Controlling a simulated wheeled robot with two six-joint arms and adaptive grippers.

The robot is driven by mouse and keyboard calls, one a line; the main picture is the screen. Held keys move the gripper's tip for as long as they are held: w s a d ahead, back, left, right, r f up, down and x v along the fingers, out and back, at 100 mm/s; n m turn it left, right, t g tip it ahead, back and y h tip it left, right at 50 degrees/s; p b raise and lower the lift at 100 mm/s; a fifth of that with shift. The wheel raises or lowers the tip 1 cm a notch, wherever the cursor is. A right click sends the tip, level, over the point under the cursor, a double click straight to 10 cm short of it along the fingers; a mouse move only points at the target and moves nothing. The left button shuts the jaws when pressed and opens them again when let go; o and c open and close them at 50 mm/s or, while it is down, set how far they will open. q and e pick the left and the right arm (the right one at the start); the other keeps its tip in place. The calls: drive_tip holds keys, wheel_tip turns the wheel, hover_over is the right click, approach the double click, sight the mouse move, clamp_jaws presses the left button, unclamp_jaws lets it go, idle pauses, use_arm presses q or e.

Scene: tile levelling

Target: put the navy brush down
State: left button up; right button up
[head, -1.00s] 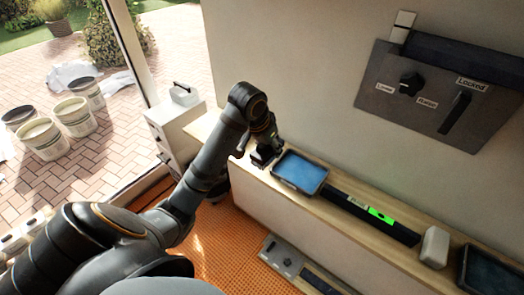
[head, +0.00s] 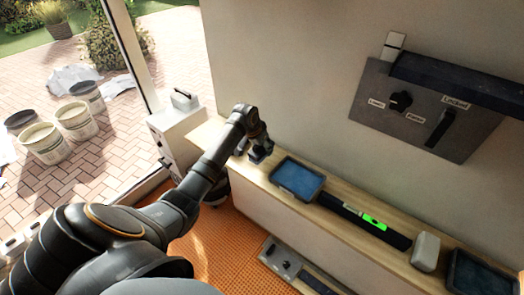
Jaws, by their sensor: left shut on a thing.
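My left gripper (head: 261,152) is at the left end of the wooden ledge (head: 232,158), just left of the blue tray (head: 297,180). It points down and is shut on a small dark thing, taken to be the navy brush. The brush is mostly hidden by the fingers, and its colour is hard to tell. Whether it touches the ledge cannot be told. My right gripper is not in view.
Along the ledge to the right lie a dark level with a green window (head: 374,222), a pale block (head: 426,251) and a second dark tray (head: 480,272). A grey panel with a knob and lever (head: 428,108) hangs on the wall. A white cabinet (head: 178,125) stands left.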

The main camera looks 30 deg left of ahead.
sight(262, 153)
use_arm(q)
drive_tip(key=shift+w+a+f, duration=0.2)
drive_tip(key=shift+f, duration=0.1)
drive_tip(key=f+p, duration=0.1)
drive_tip(key=p, duration=0.1)
drive_tip(key=shift+w+a+f+p, duration=0.1)
drive_tip(key=shift+f+p, duration=0.3)
drive_tip(key=shift+f, duration=0.65)
drive_tip(key=o, duration=1)
